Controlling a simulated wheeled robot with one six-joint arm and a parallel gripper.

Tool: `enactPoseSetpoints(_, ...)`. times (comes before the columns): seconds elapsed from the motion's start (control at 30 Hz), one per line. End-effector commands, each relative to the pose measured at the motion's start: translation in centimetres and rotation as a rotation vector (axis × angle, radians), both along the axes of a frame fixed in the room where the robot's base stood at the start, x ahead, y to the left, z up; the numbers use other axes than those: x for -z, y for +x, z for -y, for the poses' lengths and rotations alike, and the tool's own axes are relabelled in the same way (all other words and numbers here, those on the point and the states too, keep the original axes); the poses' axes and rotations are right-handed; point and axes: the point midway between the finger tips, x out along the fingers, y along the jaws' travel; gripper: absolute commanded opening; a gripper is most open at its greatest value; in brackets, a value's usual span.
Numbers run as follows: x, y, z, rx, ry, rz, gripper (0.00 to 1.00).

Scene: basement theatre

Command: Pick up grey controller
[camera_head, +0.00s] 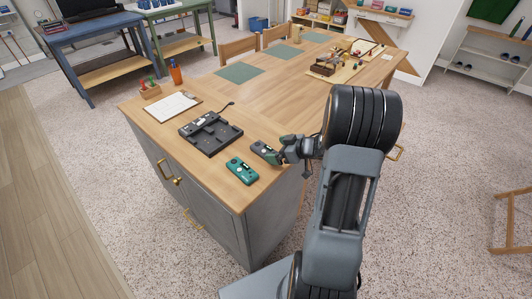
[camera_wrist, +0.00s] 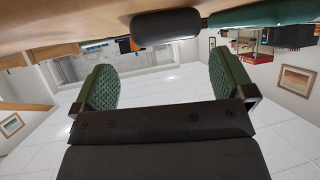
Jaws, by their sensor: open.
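The grey controller (camera_head: 262,151) lies on the wooden countertop near its right edge, partly hidden by my gripper in the head view. My gripper (camera_head: 280,150) is right beside its right end, with green pads spread apart and nothing held. In the wrist view the controller (camera_wrist: 166,27) is a dark rounded shape at the top, beyond the gap between the open pads (camera_wrist: 164,78). I cannot tell whether the pads touch it. A teal controller (camera_head: 241,171) lies just left and nearer in the head view; it also shows at the upper right of the wrist view (camera_wrist: 262,15).
A dark tray-like device (camera_head: 211,133) sits left of the controllers. A clipboard (camera_head: 172,106), a small wooden holder (camera_head: 149,90) and an orange cup (camera_head: 176,74) stand farther left. The countertop (camera_head: 215,186) is bare at the front. Green mats and tools lie farther back.

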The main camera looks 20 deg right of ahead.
Motion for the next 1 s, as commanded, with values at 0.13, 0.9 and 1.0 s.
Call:
enactPoseSetpoints(0.13, 0.7, 1.1, -0.9, -0.004, 0.000, 0.000, 1.00)
enactPoseSetpoints(0.9, 2.3, 3.8, -2.7, 0.002, -0.003, 0.000, 0.84)
enactPoseSetpoints(1.0, 2.3, 3.8, -2.6, 0.002, -0.003, 0.000, 0.74)
